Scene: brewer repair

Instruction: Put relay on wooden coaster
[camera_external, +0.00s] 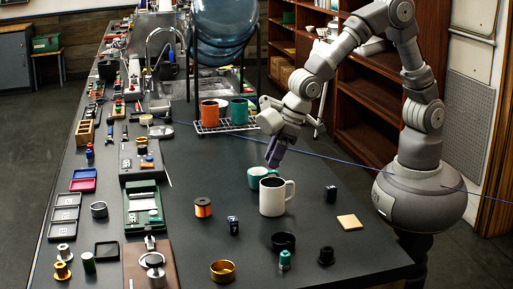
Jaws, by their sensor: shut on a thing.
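My gripper (274,157) is above the table, just over the teal cup (256,173) and the white mug (279,199). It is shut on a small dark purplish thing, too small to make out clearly. The wooden coaster (349,222), a pale square, lies flat on the table to the right of the white mug, with nothing on it. I cannot tell for sure which thing is the relay. Two small dark blocks, one left of the mug (233,226) and one right of it (330,193), stand on the table.
An orange cup (209,113) and a green cup (239,110) stand on a wire rack behind. A copper spool (203,207), a black bowl (283,242), a brass ring (223,271) and a black knob (326,256) are in front. The table around the coaster is clear.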

